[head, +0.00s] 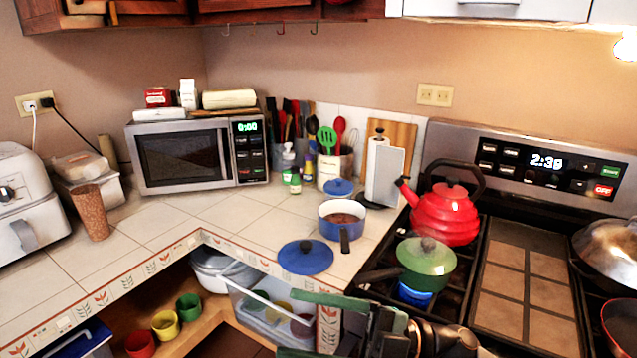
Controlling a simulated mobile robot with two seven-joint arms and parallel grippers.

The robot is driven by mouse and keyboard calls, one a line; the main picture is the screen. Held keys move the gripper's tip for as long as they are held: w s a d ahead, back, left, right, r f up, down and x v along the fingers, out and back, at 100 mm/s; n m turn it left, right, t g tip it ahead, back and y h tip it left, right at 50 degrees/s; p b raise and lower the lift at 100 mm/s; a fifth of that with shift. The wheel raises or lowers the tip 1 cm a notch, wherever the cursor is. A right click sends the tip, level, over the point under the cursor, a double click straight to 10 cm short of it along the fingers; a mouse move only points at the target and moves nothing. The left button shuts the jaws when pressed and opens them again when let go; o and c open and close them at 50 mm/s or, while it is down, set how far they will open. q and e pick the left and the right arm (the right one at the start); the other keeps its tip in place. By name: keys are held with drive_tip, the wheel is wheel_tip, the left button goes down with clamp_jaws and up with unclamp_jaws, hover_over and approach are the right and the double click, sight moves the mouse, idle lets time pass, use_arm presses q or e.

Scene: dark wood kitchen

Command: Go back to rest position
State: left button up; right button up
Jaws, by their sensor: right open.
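My right gripper (288,323) shows at the bottom of the head view, right of centre. Its two green-tinted fingers point left and stand apart, with nothing held between them. It is in front of the counter's front edge, near the clear plastic bin on the lower shelf and the stove's front left corner. Its lower finger is partly cut off by the frame's bottom edge. My left gripper is not in view.
A green pot (427,265) and a red kettle (443,215) stand on the stove. A blue saucepan (330,226) and a blue lid (305,257) are on the tiled counter. A microwave (182,158) stands behind. The clear bin (238,298) is below the counter.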

drive_tip(key=w+d+f+m+t+h, duration=0.3)
drive_tip(key=d+f+m+t+h, duration=0.25)
drive_tip(key=f+m+t, duration=0.45)
drive_tip(key=w+d+f+m+t+h, duration=0.4)
drive_tip(key=f+m+t+h, duration=0.3)
drive_tip(key=m, duration=0.4)
drive_tip(key=s+d+f+m+g+h, duration=0.3)
drive_tip(key=s+f, duration=0.5)
drive_tip(key=f, duration=0.3)
drive_tip(key=s+d+f+m+g+h, duration=0.3)
drive_tip(key=s+d+f, duration=0.2)
drive_tip(key=s+f, duration=0.4)
wheel_tip(320, 180, down, 3)
drive_tip(key=shift+d+f+g+h, duration=0.15)
drive_tip(key=shift+d+g+h, duration=0.2)
drive_tip(key=shift+g, duration=0.05)
drive_tip(key=shift+s, duration=0.1)
